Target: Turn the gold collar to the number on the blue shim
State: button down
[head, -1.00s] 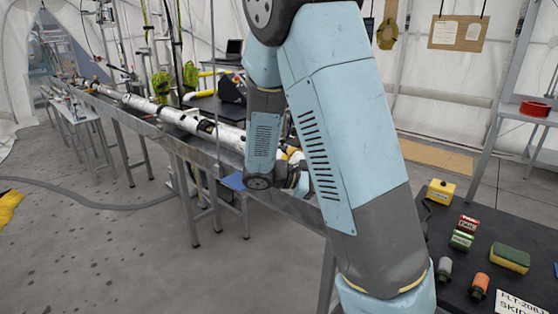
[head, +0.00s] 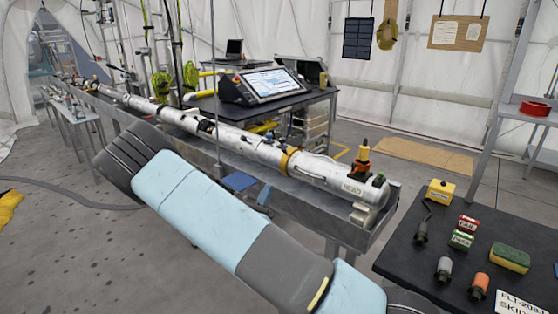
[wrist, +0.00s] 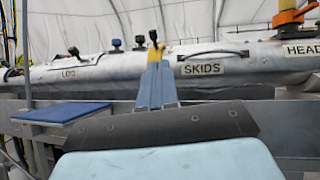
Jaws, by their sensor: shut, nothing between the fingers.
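The gold collar (head: 287,160) is a band around the long white tube (head: 262,147), left of the HEAD label. In the wrist view part of the gold collar (wrist: 180,49) shows behind my gripper (wrist: 156,66), whose fingers are shut and empty. The fingertips overlap the collar in the picture; I cannot tell whether they touch it. A black lever (wrist: 153,38) stands above it. A flat blue plate (head: 238,181) sits beside the rail below the tube, and it also shows in the wrist view (wrist: 60,113). I cannot tell if it is the shim, and no number on it is readable.
The tube lies on a long grey metal rail (head: 345,228). An orange and black fitting (head: 362,160) stands near the tube's HEAD end. A monitor (head: 266,86) is on a black table behind. A dark table (head: 400,245) at right holds several small items.

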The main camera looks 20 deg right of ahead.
aim_at(283, 151)
jog(key=shift+n+t+y, duration=0.3)
jog(key=shift+n+y, duration=0.1)
jog(key=shift+n, duration=0.1)
jog(key=x, duration=1.3)
jog(key=shift+w+a, duration=0.15)
jog(key=shift+w, duration=0.3)
jog(key=shift+a, duration=0.1)
